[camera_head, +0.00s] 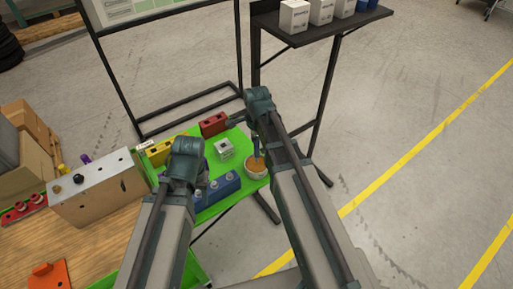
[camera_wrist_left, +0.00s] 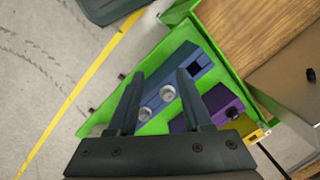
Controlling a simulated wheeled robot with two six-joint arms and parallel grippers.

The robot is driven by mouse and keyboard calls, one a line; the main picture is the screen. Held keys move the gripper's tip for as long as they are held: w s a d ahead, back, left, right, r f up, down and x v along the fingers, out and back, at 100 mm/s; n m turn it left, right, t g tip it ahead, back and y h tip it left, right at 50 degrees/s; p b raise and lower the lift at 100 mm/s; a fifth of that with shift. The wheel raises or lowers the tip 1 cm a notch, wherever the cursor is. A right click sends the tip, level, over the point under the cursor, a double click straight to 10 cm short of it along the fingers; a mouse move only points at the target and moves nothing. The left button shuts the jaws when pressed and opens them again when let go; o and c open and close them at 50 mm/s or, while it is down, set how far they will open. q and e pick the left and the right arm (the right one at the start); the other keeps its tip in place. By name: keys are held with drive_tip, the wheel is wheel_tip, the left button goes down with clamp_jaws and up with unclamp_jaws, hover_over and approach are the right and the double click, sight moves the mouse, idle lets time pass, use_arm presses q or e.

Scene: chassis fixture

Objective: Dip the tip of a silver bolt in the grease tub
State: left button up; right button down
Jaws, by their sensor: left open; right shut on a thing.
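The grease tub (camera_head: 256,174), a pale bowl of orange-brown grease, sits at the right edge of the green tabletop (camera_head: 238,134). My right gripper (camera_head: 257,151) is shut and points down at the grease; the bolt in it is too small to make out, so contact is unclear. Silver bolts (camera_head: 213,186) stand in a blue block (camera_head: 229,186). In the left wrist view, two silver bolt heads (camera_wrist_left: 168,92) show in the blue block (camera_wrist_left: 190,62), with a dark square recess farther along it. My left gripper (camera_wrist_left: 160,76) is open and empty above the block, fingers spread around the bolts' position.
A red block (camera_head: 214,124), a yellow block (camera_head: 160,153) and a grey-white block (camera_head: 224,148) stand on the green top. A purple block (camera_wrist_left: 215,100) lies beside the blue one. A metal box (camera_head: 98,190) stands left on a wooden bench (camera_head: 95,250). A dark shelf (camera_head: 320,30) rises behind.

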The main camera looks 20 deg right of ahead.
drive_tip(key=shift+f, duration=0.1)
idle(0.3)
drive_tip(key=shift+f+b, duration=1.6)
drive_tip(key=shift+b, duration=0.05)
drive_tip(key=shift+r, duration=0.1)
wheel_tip(320, 180, up, 6)
drive_tip(key=p, duration=0.6)
drive_tip(key=shift+r+p, duration=0.25)
drive_tip(key=shift+p, duration=0.1)
